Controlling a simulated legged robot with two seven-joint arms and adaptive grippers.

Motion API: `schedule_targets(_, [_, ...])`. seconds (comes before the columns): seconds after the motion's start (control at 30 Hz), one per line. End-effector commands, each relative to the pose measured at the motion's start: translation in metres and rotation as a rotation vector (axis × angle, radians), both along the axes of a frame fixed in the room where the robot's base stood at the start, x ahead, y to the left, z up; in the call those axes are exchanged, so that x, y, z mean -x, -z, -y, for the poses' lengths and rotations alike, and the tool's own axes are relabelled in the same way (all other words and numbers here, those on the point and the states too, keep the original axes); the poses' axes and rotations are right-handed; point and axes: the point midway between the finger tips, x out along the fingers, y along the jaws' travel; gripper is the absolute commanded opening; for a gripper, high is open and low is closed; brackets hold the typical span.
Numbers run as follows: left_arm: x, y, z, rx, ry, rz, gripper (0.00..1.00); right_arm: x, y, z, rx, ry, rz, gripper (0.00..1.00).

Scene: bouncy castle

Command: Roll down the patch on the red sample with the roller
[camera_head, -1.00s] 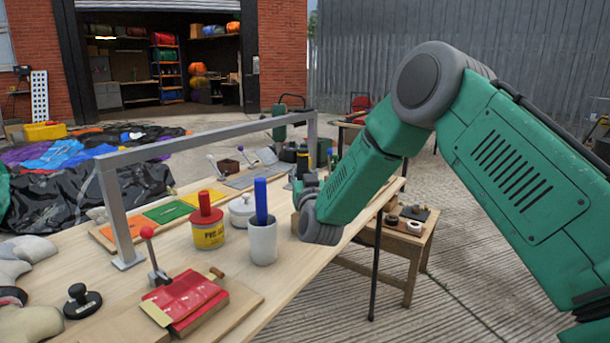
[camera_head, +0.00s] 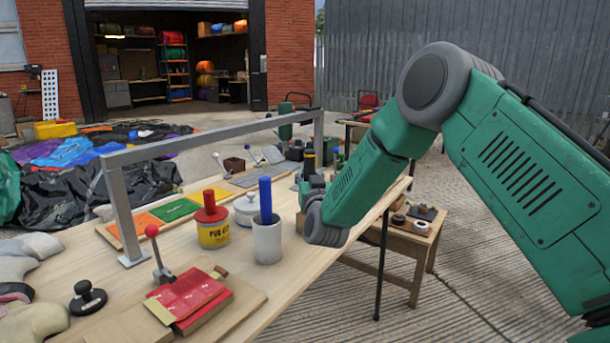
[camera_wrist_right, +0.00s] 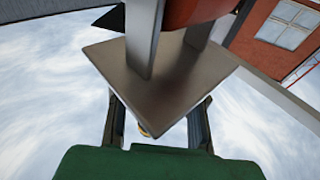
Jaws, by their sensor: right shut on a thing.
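The red sample (camera_head: 203,312) lies on a wooden board at the near end of the table, beside a lever clamp with a red knob (camera_head: 152,231). A red patch (camera_head: 187,289) appears to lie on top of it. My right gripper (camera_head: 313,190) is beyond the white cup, mostly hidden by its own wrist. In the right wrist view, its fingers (camera_wrist_right: 160,112) are shut on the roller, which shows a grey plate (camera_wrist_right: 165,85), two prongs and part of a red-brown drum (camera_wrist_right: 195,10). The roller cannot be made out in the head view. My left gripper is not in view.
A white cup (camera_head: 267,241) with a blue-handled tool and a red-topped glue tin (camera_head: 213,232) stand between my right gripper and the sample. A grey metal frame (camera_head: 122,210) spans the table. A black-knobbed weight (camera_head: 88,299) sits left of the sample.

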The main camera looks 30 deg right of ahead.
Motion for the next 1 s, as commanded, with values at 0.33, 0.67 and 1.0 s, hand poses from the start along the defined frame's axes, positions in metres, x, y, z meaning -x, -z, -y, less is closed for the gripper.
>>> schedule_targets(0.33, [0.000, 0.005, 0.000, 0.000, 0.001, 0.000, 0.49, 0.000, 0.007, 0.003, 0.004, 0.001, 0.003, 0.00])
schedule_targets(0.67, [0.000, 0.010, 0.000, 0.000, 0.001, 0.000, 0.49, 0.000, 0.016, 0.011, 0.001, 0.001, 0.002, 0.00])
schedule_targets(1.0, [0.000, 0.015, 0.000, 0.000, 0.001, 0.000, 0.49, 0.001, 0.024, 0.017, 0.003, 0.000, 0.001, 0.00])
